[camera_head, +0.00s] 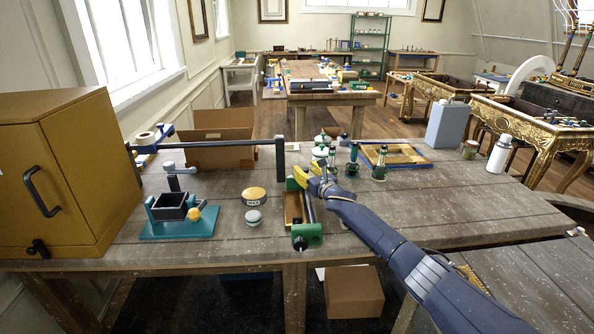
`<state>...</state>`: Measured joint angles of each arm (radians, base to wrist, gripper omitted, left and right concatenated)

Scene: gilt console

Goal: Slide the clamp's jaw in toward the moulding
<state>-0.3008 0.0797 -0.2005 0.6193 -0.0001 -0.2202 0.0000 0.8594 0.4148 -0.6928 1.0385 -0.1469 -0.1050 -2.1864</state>
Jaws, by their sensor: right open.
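A clamp with a green near jaw (308,235) and dark rod lies lengthwise on the workbench, near its front edge. Its far green end (292,184) is partly hidden by my gripper. The wooden moulding (293,208) lies along the left side of the rod, between the two green ends. My right gripper (308,173), with yellow fingertips, is open over the clamp's far end. I cannot tell whether it touches the clamp. My right arm comes in from the lower right. My left gripper is out of view.
A teal-based fixture (180,228), round tins (254,196) and a dark bar (235,143) with an upright plate lie to the left. Green-topped bottles (353,160) and a wooden tray (402,156) stand behind. A gold cabinet (75,150) fills the left.

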